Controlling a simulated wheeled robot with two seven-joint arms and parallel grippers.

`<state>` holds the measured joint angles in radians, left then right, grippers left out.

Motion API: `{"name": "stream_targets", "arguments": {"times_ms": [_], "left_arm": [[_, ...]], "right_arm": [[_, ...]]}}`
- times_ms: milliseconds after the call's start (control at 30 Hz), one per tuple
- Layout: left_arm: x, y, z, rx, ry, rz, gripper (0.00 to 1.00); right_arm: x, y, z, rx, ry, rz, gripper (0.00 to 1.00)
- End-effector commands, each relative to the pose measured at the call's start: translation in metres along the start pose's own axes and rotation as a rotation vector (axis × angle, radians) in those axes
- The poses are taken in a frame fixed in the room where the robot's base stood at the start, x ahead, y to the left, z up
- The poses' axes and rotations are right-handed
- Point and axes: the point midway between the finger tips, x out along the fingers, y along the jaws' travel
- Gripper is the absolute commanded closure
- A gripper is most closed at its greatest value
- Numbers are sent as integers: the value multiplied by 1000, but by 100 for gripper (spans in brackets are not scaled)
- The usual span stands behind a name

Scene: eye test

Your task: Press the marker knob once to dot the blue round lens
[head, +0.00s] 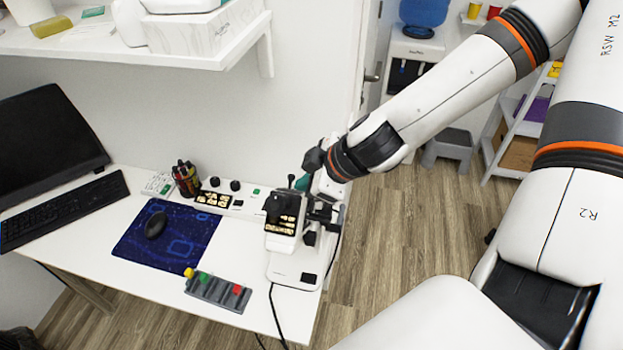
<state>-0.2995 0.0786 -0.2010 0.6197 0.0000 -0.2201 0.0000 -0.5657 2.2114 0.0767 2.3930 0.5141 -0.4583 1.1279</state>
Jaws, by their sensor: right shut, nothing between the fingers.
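The white lens-marking device (296,268) with black parts stands at the right end of the white desk. A small black knob (291,179) stands up at its top; I cannot tell for certain that it is the marker knob. I cannot make out the blue round lens; the device's black parts may hide it. My right gripper (309,164), dark and small in the head view, is shut and empty. It is above the back of the device, close to its top; I cannot tell whether it touches. My left gripper is not in view.
A grey rack (218,291) with yellow, green and red pieces lies at the desk's front. A blue mat (185,249) carries a mouse (155,225). A pen holder (186,178) stands behind. A shelf (130,47) overhangs. A black cable (274,315) hangs over the front edge.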

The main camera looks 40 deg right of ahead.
Motion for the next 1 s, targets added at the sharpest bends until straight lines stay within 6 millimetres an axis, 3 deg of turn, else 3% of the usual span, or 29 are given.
{"name": "stream_targets", "arguments": {"times_ms": [467,1000], "left_arm": [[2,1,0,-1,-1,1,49],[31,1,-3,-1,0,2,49]], "right_arm": [[3,1,-3,-3,4,4,100],[52,-33,-38,-3,5,3,100]]}}
